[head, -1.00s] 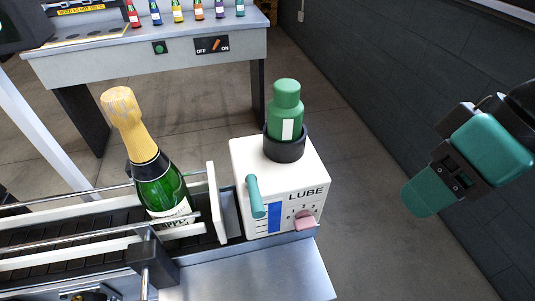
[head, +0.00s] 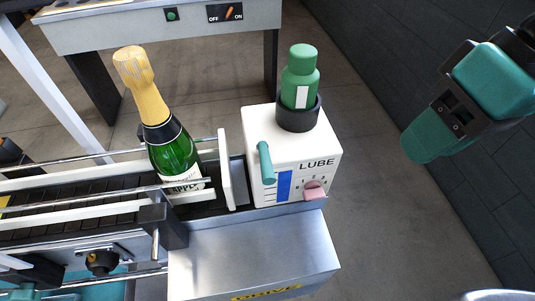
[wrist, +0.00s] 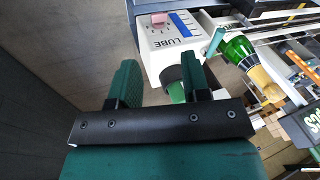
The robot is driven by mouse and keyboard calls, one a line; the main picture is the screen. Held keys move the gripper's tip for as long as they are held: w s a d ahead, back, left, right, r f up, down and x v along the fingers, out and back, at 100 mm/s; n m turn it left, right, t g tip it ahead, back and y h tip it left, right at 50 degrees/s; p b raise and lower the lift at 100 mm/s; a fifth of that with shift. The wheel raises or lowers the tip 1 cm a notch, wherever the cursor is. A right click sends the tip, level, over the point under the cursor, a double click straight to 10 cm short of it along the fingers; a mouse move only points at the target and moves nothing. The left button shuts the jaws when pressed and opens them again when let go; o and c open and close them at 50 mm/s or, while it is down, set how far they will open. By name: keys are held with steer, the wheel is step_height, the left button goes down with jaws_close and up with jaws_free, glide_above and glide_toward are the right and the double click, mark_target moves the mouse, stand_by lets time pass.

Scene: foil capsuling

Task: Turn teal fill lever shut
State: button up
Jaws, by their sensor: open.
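The teal lever (head: 265,162) sticks up and tilts slightly on the left of the front face of the white LUBE box (head: 291,150), beside a blue level strip. In the wrist view the teal lever (wrist: 215,41) shows at the box's right edge. My gripper (head: 420,148) is up and to the right of the box, apart from it. In the wrist view my gripper (wrist: 160,82) has its two teal fingers spread with nothing held between them.
A green bottle (head: 299,80) sits in a black cup on the box. A pink knob (head: 314,190) is at lower right of its face. A gold-foiled champagne bottle (head: 172,150) stands on the conveyor (head: 80,203) at left. Open floor lies right of the box.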

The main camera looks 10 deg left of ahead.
steer(key=w+a+r+m, duration=0.1)
steer(key=w+a+r, duration=0.25)
steer(key=a, duration=0.35)
steer(key=m+h+b, duration=0.2)
glide_toward(268, 163)
steer(key=shift+g, duration=0.3)
steer(key=f, duration=0.3)
steer(key=a+f, duration=0.1)
steer(key=f, duration=0.5)
steer(key=shift+s+a, duration=0.1)
steer(key=shift+a, duration=0.1)
steer(key=shift+r, duration=0.1)
jaws_close()
